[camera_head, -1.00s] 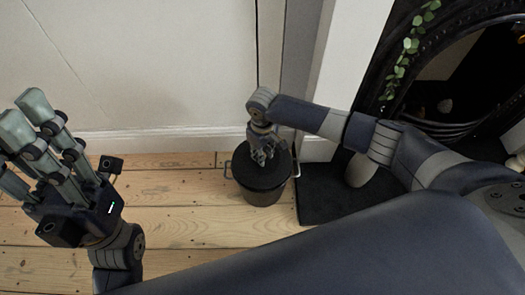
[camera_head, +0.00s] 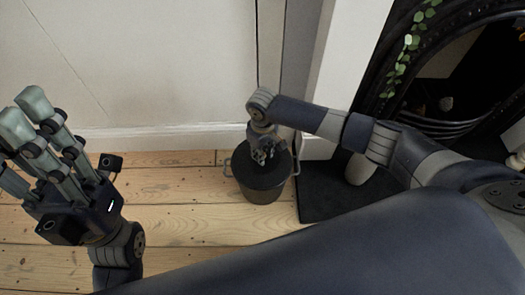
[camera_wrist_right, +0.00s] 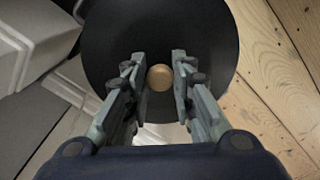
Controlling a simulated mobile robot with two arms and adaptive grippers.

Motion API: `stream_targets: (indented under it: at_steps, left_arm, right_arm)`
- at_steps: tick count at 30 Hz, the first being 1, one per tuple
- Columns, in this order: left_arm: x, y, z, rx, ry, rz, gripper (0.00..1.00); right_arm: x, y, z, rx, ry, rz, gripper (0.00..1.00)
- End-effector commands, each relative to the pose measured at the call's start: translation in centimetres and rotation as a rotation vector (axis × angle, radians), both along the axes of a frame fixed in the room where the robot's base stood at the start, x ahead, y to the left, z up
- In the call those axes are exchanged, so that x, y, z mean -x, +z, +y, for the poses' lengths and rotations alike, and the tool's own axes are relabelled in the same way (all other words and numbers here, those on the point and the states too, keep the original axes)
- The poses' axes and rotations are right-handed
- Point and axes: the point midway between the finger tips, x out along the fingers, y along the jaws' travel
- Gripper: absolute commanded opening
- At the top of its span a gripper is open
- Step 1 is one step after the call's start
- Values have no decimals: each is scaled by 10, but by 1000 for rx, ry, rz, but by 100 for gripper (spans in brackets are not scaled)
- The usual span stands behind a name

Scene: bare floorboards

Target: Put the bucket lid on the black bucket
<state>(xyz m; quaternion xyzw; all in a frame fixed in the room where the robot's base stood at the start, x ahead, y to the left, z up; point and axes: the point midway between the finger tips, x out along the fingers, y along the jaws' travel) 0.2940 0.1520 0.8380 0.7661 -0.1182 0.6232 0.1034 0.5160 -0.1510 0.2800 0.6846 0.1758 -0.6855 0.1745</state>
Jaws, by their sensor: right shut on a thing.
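The black bucket (camera_head: 262,196) stands on the floorboards near the wall, with a wire handle loop at each side. The round black bucket lid (camera_head: 279,172) lies over its mouth; I cannot tell whether it rests fully on the rim. In the right wrist view the lid (camera_wrist_right: 160,30) fills the upper middle, with a round wooden knob (camera_wrist_right: 160,77) between my fingers. My right gripper (camera_head: 262,157) points down over the bucket and is shut on the lid's knob. My left gripper (camera_head: 22,125) is raised at the left, open and empty, far from the bucket.
A dark hearth slab (camera_head: 325,195) lies just right of the bucket, in front of a black fireplace (camera_head: 400,95) with a leafy garland. The white wall and skirting board (camera_head: 160,138) are behind. Bare floorboards (camera_head: 185,215) are free to the left.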

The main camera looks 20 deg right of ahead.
Motion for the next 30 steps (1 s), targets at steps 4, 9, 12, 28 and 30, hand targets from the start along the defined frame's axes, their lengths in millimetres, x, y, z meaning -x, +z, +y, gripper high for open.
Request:
stream_targets:
  at_steps: [4, 9, 12, 28, 30]
  left_arm:
    - [0, -1, 0, 0, 0, 0, 40]
    - [0, -1, 0, 0, 0, 0, 40]
    - [0, -1, 0, 0, 0, 0, 40]
    - [-2, 14, -1, -3, 0, 13, 40]
    - [-4, 20, -1, -6, 0, 22, 40]
  right_arm:
    - [0, -2, 0, 0, 0, -1, 0]
    - [0, -5, 0, 0, -1, -1, 0]
    - [-1, -4, 0, 0, -1, -1, 44]
    - [0, 10, 0, -1, -2, 0, 47]
    - [0, 15, 0, -1, -2, 0, 47]
